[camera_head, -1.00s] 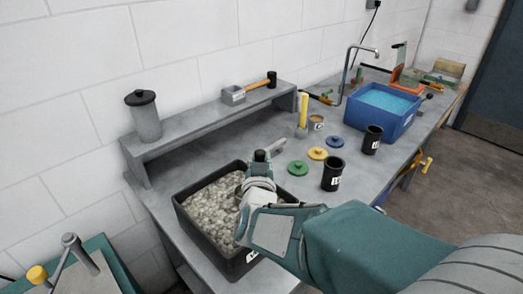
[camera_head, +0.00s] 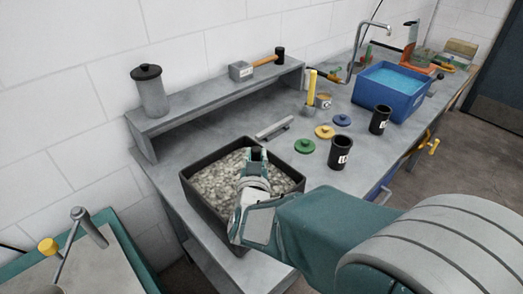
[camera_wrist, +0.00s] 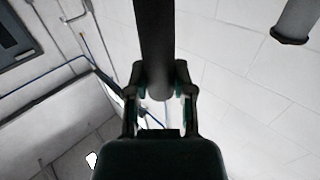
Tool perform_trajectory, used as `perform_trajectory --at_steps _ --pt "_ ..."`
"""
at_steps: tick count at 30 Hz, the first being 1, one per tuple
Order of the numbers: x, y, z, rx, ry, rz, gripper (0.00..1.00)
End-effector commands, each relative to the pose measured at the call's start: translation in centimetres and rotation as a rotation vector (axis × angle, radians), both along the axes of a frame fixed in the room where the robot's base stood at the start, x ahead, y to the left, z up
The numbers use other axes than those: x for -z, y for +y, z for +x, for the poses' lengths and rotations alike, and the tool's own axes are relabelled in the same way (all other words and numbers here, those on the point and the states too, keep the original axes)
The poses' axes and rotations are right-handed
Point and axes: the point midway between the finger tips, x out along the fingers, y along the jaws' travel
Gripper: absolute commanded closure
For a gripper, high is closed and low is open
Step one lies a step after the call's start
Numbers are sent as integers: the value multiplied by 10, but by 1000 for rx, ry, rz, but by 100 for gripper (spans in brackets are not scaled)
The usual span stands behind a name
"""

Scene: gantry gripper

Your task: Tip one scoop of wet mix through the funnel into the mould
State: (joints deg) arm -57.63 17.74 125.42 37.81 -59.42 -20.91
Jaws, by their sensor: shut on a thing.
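My gripper (camera_head: 256,154) is over the black tub (camera_head: 190,189) of grey, lumpy wet mix (camera_head: 222,181). In the wrist view, my gripper (camera_wrist: 160,90) is shut on a dark straight bar (camera_wrist: 155,35), which looks like a handle. I cannot see a scoop bowl or whether it carries mix. Two black labelled cups, one near (camera_head: 340,152) and one farther (camera_head: 380,119), stand upright on the bench right of the tub. I cannot tell whether either is the mould. I cannot make out a funnel.
Green (camera_head: 305,146), yellow (camera_head: 325,131) and blue (camera_head: 342,120) lids lie by the cups. A grey bar (camera_head: 273,129) lies behind the tub. A raised shelf (camera_head: 215,97) holds a lidded canister (camera_head: 150,92) and a mallet (camera_head: 264,61). A blue water basin (camera_head: 388,98) stands farther right.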

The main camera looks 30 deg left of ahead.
Motion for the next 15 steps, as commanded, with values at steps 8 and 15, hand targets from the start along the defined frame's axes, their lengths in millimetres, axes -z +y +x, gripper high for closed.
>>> perform_trajectory --at_steps 8,15 --pt "-1 8 -21 -2 0 1 100" --pt "-1 14 -38 -2 -1 0 100"
